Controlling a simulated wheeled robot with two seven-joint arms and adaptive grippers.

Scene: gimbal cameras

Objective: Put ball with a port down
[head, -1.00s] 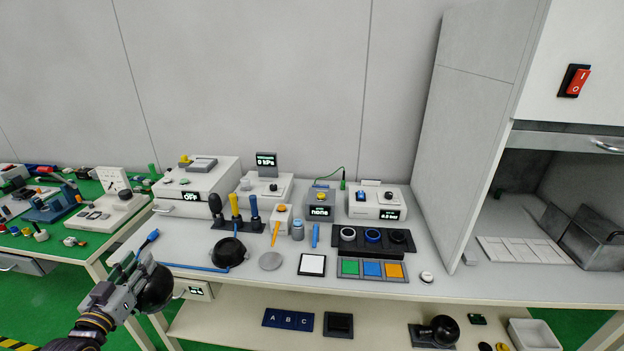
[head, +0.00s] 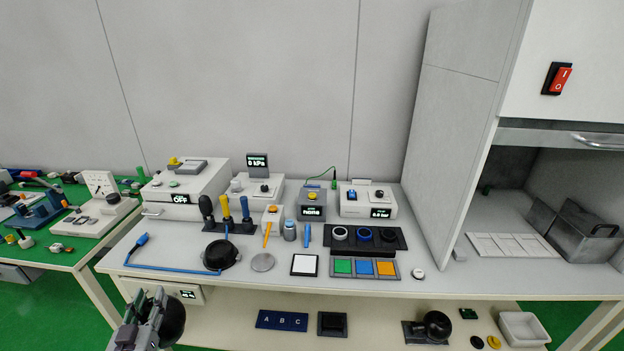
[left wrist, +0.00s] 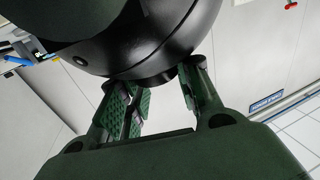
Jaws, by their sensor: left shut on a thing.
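The black ball with a port (head: 170,322) is at the lower left of the head view, in front of the workbench's front edge. My left gripper (head: 150,318) is shut on it and holds it off any surface. In the left wrist view the ball (left wrist: 150,45) fills the top, with a short neck between the fingers of the left gripper (left wrist: 160,95). A second black ball (head: 437,323) sits on a dark base on the lower shelf. A round black holder (head: 221,254) stands on the bench with a blue tube beside it. My right gripper is not in view.
The white bench (head: 450,288) carries several instruments, a tool rack (head: 229,226), a white square pad (head: 304,265) and coloured tiles (head: 364,267). A grey metal disc (head: 263,262) lies beside the black holder. The lower shelf has free room at its left. A tall cabinet stands at right.

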